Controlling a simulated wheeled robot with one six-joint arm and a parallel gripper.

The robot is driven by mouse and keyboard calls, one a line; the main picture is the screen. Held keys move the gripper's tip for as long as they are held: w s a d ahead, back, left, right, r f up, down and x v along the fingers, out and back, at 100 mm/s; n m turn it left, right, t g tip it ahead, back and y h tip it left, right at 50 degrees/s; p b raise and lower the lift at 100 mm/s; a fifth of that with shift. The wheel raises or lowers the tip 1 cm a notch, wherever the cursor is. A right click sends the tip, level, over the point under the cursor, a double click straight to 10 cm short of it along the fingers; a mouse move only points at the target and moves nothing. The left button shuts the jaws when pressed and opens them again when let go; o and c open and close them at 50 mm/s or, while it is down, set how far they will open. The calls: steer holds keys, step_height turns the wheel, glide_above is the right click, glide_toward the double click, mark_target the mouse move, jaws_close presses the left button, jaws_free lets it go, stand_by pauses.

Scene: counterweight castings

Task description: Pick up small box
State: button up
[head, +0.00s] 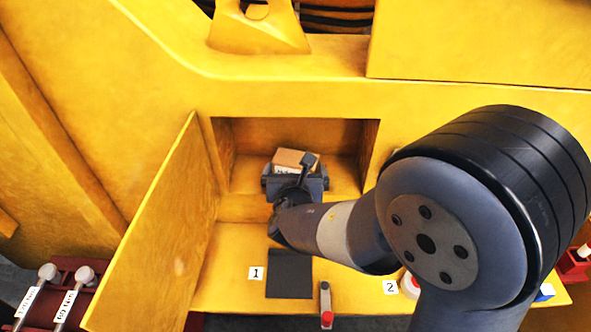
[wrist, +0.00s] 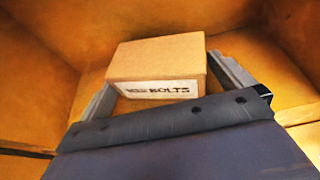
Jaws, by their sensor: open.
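The small box (wrist: 158,62) is brown cardboard with a white label reading "BOLTS" on its near face. It sits inside the open yellow compartment; in the head view the box (head: 288,158) shows just beyond my gripper, partly hidden by it. My gripper (head: 295,172) reaches into the compartment. In the wrist view my gripper (wrist: 165,78) is open, with one finger on the left of the box and one on the right. The right finger looks very close to the box; I cannot tell whether it touches.
The compartment (head: 338,172) has yellow walls close around my gripper. Its door (head: 160,235) stands open on the left. On the ledge in front are a dark mat (head: 289,275) by label 1, a small red-ended tool (head: 326,305), and a red-and-white item (head: 409,286) by label 2.

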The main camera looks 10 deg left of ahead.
mark_target(295, 165)
steer(key=shift+w, duration=0.25)
steer(key=shift+c, duration=0.3)
steer(key=c, duration=0.8)
steer(key=shift+o, duration=0.2)
steer(key=shift+r, duration=0.1)
step_height(295, 165, up, 10)
steer(key=shift+f+p, duration=0.1)
steer(key=shift+p, duration=1)
